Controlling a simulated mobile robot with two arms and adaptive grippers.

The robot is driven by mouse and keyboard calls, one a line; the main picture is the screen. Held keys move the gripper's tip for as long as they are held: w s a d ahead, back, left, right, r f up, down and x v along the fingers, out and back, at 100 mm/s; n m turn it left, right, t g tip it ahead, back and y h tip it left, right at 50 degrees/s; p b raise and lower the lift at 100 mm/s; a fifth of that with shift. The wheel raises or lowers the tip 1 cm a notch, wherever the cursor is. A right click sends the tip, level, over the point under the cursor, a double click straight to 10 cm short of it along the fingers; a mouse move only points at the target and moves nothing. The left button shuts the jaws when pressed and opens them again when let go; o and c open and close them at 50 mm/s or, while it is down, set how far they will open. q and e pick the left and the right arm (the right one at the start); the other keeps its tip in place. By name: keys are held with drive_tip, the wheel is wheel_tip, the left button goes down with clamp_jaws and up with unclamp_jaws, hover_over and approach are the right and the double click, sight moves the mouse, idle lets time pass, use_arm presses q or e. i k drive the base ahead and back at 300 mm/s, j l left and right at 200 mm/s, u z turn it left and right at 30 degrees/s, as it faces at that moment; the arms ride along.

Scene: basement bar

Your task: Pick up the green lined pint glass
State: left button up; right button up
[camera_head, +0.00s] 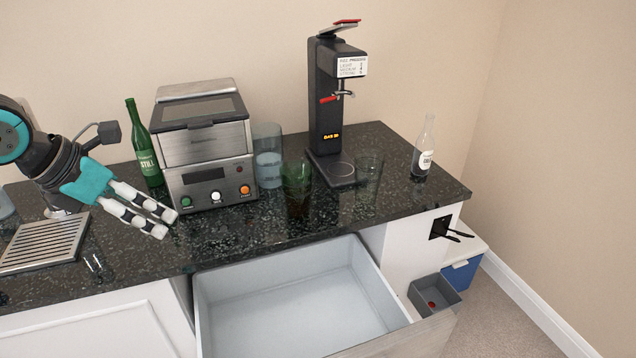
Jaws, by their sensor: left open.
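A green-tinted pint glass (297,182) stands upright on the dark stone counter, in front of the black dispenser and right of the steel machine. Its lines are too small to make out. My left gripper (164,224) is open and empty at the left, over the counter in front of the green bottle. It is well to the left of the green glass and apart from it. My right gripper is not in view.
A clear glass (267,160), a dispenser (326,100), another glass (368,172) and two bottles stand around. An open, empty drawer (290,300) juts out below the counter.

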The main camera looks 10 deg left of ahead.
sight(297, 193)
drive_tip(key=i+l, duration=0.3)
drive_tip(key=i, duration=0.15)
drive_tip(key=i+l, duration=0.3)
drive_tip(key=i, duration=0.1)
